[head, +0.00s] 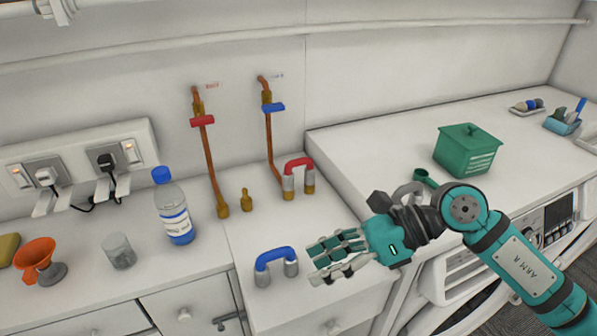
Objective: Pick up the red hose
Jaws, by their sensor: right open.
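The red hose (298,162) is a short U-shaped piece with grey sleeves and brass-coloured ends. It stands upright, arch up, on the counter near the wall, next to the foot of the copper pipe with the blue valve (273,107). A similar blue hose (276,254) stands nearer the counter's front edge. My right gripper (318,260) reaches in from the right. It is open and empty, in front of the red hose and just right of the blue hose, apart from the red one. My left gripper is not in view.
A copper pipe with a red valve (202,121), a small brass fitting (246,200) and a water bottle (173,206) stand to the left. A glass (118,251) and orange funnel (36,255) are farther left. A green box (467,150) sits on the raised right-hand top (370,150).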

